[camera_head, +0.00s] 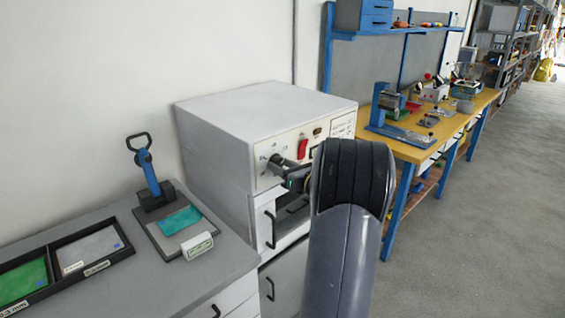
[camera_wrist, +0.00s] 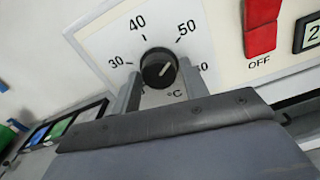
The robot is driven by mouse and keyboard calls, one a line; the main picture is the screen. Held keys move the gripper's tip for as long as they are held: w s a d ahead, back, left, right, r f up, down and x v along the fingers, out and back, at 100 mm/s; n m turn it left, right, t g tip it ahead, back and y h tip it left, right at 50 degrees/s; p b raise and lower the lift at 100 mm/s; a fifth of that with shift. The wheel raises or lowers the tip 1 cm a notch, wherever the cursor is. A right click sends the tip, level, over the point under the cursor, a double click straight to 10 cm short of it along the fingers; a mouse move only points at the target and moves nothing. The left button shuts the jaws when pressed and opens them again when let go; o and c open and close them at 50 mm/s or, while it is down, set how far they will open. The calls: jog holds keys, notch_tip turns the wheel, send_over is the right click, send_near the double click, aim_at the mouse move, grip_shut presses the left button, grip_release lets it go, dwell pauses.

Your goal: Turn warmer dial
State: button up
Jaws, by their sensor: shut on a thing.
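The warmer (camera_head: 215,118) is a white box cabinet against the wall. Its dial (camera_wrist: 158,67) is a round black knob on the pale front panel, inside a scale that reads 30, 40, 50 and a partly hidden 60, with °C below. A pale pointer mark on the dial slants up to the right, roughly between 50 and 60. My gripper (camera_wrist: 160,82) is shut on the dial, one finger at each side. In the head view my gripper (camera_head: 286,172) is at the left of the panel, where my arm partly hides it.
A red switch (camera_wrist: 261,27) marked OFF and a display (camera_wrist: 308,32) are right of the dial. Below are black-handled doors (camera_head: 270,228). A grey bench (camera_head: 215,255) with trays and a blue lever tool is at left, a yellow workbench (camera_head: 405,150) at right. Floor is clear at right.

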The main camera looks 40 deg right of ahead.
jog(key=shift+f+m, duration=0.1)
jog(key=shift+m, duration=0.2)
jog(key=o, duration=1)
jog(key=shift+s, duration=0.1)
jog(key=s, duration=1)
jog(key=shift+s+d+b, duration=0.3)
jog(key=shift+d+b, duration=0.1)
jog(key=shift+b, duration=0.05)
jog(key=shift+w, duration=0.1)
jog(key=w, duration=0.7)
jog(key=w+a+p, duration=0.1)
jog(key=w, duration=0.2)
jog(key=shift+w, duration=0.4)
jog(key=shift+s+d, duration=0.1)
